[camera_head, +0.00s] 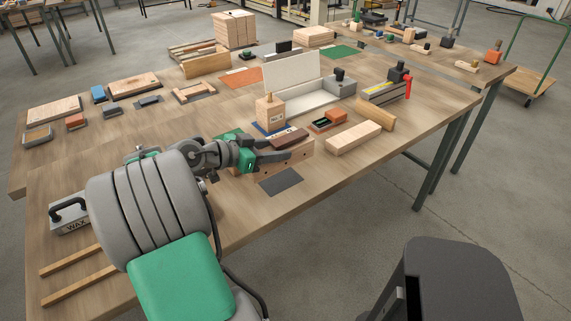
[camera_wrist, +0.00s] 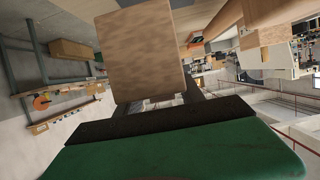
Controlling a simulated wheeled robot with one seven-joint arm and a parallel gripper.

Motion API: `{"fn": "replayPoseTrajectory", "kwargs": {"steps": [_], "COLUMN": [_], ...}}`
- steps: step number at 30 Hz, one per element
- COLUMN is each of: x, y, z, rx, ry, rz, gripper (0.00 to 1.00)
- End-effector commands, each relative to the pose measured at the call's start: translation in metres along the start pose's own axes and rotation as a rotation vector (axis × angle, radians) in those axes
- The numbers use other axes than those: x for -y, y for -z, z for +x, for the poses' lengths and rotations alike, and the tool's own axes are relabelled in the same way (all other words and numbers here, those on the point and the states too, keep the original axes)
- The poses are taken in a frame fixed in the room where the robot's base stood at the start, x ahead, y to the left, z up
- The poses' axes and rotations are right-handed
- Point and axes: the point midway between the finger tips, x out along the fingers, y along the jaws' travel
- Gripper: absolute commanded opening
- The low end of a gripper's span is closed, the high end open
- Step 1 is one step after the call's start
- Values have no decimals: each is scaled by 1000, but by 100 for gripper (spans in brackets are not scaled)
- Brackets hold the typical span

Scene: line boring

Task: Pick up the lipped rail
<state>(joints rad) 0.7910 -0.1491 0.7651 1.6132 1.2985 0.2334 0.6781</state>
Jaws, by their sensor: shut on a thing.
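The lipped rail appears to be the pale wooden piece (camera_head: 301,152) at my gripper (camera_head: 283,157), near the front edge of the table. A darker brown strip (camera_head: 290,138) shows along its top; I cannot tell whether it is part of the rail. My gripper comes in from the left and is shut on the rail, its fingers hiding part of the near face. In the wrist view, a brown wooden face (camera_wrist: 143,52) stands out from the dark jaws (camera_wrist: 150,117). A dark grey mat (camera_head: 281,181) lies on the table just below the rail; any gap between them is unclear.
Behind the rail stand a wooden block with a knob (camera_head: 270,112) and a white angled fixture (camera_head: 292,78). Bare table lies left of the mat.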

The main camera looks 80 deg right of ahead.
Motion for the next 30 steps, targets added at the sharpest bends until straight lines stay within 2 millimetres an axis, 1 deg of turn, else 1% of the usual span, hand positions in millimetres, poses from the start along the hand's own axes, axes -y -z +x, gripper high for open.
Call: {"fn": "replayPoseTrajectory", "kwargs": {"steps": [1,2,7,8,9,12,15,19,30], "x": [8,11,36,36,38,44,49,53,54], "y": [10,16,21,32,36,37,36,32,27], "z": [-16,-24,-72,-79,-84,-95,-104,-111,-111], "rx": [-1,-1,0,0,-1,-1,-1,-1,-1], "ry": [8,6,7,2,0,0,0,0,0], "rz": [6,6,1,-4,-6,-5,-4,-1,2], "gripper": [0,0,0,0,0,0,0,0,0]}}
